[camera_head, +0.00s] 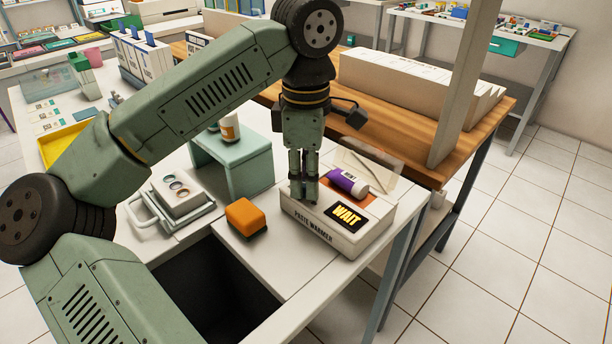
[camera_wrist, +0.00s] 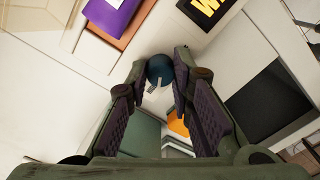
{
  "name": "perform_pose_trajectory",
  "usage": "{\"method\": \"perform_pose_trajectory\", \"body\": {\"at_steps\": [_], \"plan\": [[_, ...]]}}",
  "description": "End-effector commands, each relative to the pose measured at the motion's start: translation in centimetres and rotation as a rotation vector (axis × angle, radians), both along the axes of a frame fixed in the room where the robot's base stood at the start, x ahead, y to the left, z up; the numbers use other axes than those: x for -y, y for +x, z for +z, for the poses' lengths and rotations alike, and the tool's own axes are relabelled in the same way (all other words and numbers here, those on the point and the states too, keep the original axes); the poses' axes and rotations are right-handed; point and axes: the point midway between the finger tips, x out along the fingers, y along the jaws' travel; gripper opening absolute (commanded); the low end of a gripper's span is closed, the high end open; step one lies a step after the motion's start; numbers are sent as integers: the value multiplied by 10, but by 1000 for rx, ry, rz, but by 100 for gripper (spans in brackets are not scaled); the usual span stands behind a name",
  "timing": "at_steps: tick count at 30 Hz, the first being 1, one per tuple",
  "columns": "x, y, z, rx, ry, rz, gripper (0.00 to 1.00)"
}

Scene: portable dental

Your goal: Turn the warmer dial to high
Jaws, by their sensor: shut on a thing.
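The paste warmer (camera_head: 318,230) is a white box near the table's front right edge. Its black display (camera_head: 346,216) reads WAIT in yellow, and part of it shows in the wrist view (camera_wrist: 209,8). A purple bottle (camera_head: 347,183) lies in its orange-floored bay. My gripper (camera_head: 303,192) points straight down over the warmer's left part. In the wrist view, the dark blue round dial (camera_wrist: 160,68) with a pale pointer mark sits between my fingertips, and my gripper is shut on it. The dial is hidden in the head view, and I cannot read its setting.
An orange block (camera_head: 246,215) stands left of the warmer. A teal stand (camera_head: 236,160) with a bottle is behind it, and a tray with round cups (camera_head: 180,194) is farther left. A dark opening (camera_head: 215,290) is in the table's front. A wooden shelf (camera_head: 400,115) and post stand behind.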

Motion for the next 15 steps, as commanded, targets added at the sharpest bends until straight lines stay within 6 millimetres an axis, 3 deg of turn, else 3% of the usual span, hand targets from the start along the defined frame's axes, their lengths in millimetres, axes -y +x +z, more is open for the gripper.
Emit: {"method": "perform_pose_trajectory", "body": {"at_steps": [10,11,15], "plan": [[0,-1,-1,-4,1,-6,0],[0,-1,-1,-4,1,-6,22],[0,-1,-1,-3,1,-5,32]]}}
